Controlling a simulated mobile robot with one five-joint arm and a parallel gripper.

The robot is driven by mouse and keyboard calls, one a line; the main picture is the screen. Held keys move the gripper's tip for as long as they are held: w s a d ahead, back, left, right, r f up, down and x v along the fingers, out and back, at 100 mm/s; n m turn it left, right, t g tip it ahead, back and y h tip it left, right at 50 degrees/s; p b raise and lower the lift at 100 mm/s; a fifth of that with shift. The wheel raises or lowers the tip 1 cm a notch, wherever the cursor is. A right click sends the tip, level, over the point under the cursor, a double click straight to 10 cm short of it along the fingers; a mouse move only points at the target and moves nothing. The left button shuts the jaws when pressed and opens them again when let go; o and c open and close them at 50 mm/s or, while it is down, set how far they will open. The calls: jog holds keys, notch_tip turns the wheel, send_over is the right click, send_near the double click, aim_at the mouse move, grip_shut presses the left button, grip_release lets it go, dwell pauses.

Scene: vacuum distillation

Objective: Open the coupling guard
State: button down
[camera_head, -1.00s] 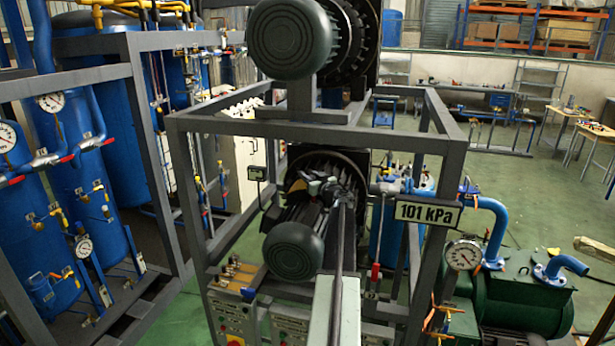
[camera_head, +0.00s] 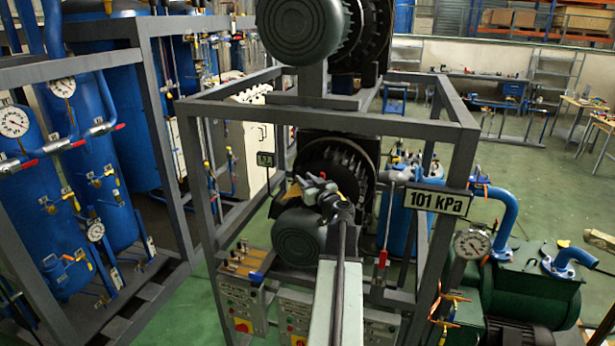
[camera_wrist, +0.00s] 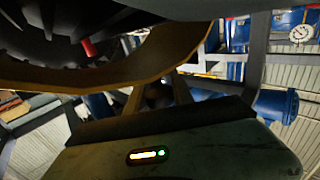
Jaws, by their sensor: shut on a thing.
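The coupling guard appears to be the tan curved band (camera_wrist: 130,72) arching across the wrist view, in front of dark finned machinery. In the head view a small yellowish part of it (camera_head: 326,187) shows beside my gripper, at the lower motor-pump set (camera_head: 300,238). My gripper (camera_head: 312,192) is in front of that set, at the end of my arm. In the wrist view my gripper (camera_wrist: 158,95) is shut on the guard, at the band's lower edge. The exact grip point is dark, and the guard's hinge is hidden.
A grey frame (camera_head: 205,107) surrounds the motor-pump set, and an upper motor (camera_head: 298,28) sits above it. A pressure sign (camera_head: 438,200) reads 101 kPa at right. Blue tanks (camera_head: 95,175) stand at left. Green floor (camera_head: 545,190) is open to the right.

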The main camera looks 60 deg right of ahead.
jog(key=shift+s+a, duration=0.1)
jog(key=c, duration=1.1)
grip_release()
jog(key=v, duration=0.8)
jog(key=shift+f, duration=0.15)
